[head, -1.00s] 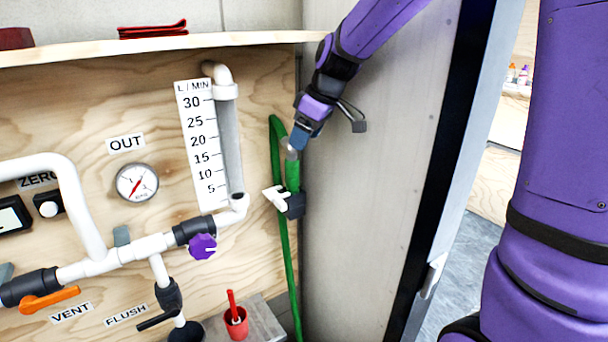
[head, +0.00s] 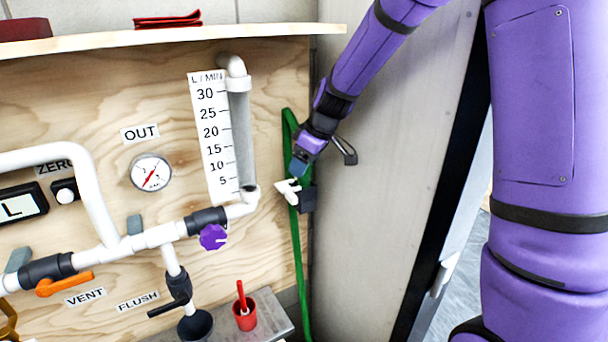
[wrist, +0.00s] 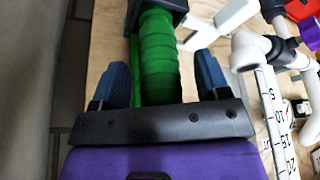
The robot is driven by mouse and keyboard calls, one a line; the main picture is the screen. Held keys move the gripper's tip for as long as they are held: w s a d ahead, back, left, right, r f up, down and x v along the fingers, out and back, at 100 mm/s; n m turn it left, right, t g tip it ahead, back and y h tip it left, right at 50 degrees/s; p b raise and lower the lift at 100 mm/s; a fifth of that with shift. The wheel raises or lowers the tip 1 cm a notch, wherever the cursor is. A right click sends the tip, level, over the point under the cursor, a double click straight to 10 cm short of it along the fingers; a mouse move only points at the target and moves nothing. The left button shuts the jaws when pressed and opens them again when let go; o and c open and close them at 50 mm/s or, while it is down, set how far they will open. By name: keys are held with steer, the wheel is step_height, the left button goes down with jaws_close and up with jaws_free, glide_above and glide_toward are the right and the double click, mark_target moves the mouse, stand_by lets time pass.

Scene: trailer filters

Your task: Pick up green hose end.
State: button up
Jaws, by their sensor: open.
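The green hose (head: 296,245) hangs along the right edge of the plywood panel and loops up behind my gripper in the head view. In the wrist view its thick ribbed green end (wrist: 158,55) lies between the two blue fingers of my gripper (wrist: 162,82), with a gap on both sides. The gripper also shows in the head view (head: 297,172), just above the white fitting. The hose end goes into a dark holder (head: 307,200) with a white lever (head: 288,191). In the head view my gripper hides the top of the hose end.
A grey wall (head: 390,160) stands close on the right of the hose. White pipes, a flow scale (head: 212,135) and a purple knob (head: 213,237) are on the panel to the left. A shelf (head: 180,38) runs above. A red cup (head: 244,316) stands below.

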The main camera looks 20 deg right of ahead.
steer(key=shift+w+a+f, duration=0.1)
steer(key=shift+f, duration=0.25)
steer(key=c, duration=1.1)
steer(key=shift+r, duration=0.1)
